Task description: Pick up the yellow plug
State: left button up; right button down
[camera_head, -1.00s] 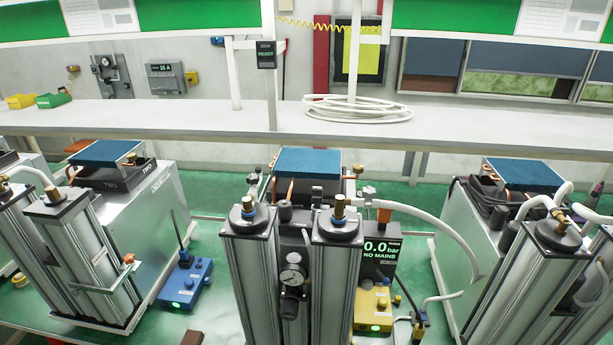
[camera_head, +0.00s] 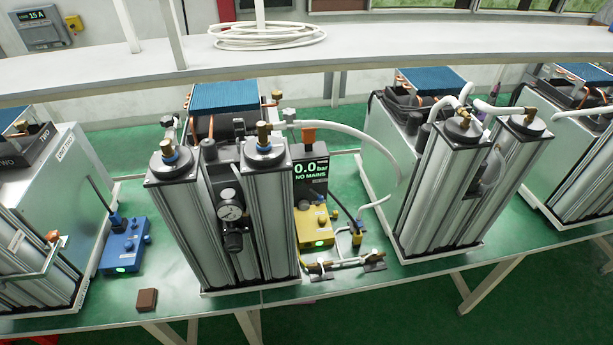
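A small yellow piece (camera_head: 357,239), which looks like the yellow plug, stands at the end of a dark cable on the green bench. It is right of the yellow box (camera_head: 313,228) with a green light. It is too small to tell whether it sits in a socket. Neither of my grippers is in view.
A twin-column unit with a gauge (camera_head: 230,212) stands left of the plug, and another column unit (camera_head: 450,190) stands to the right. A metal pipe assembly (camera_head: 345,263) lies in front. A blue box (camera_head: 125,245) and brown block (camera_head: 147,299) are further left.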

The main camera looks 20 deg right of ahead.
aim_at(358, 238)
jog(key=z, duration=1.3)
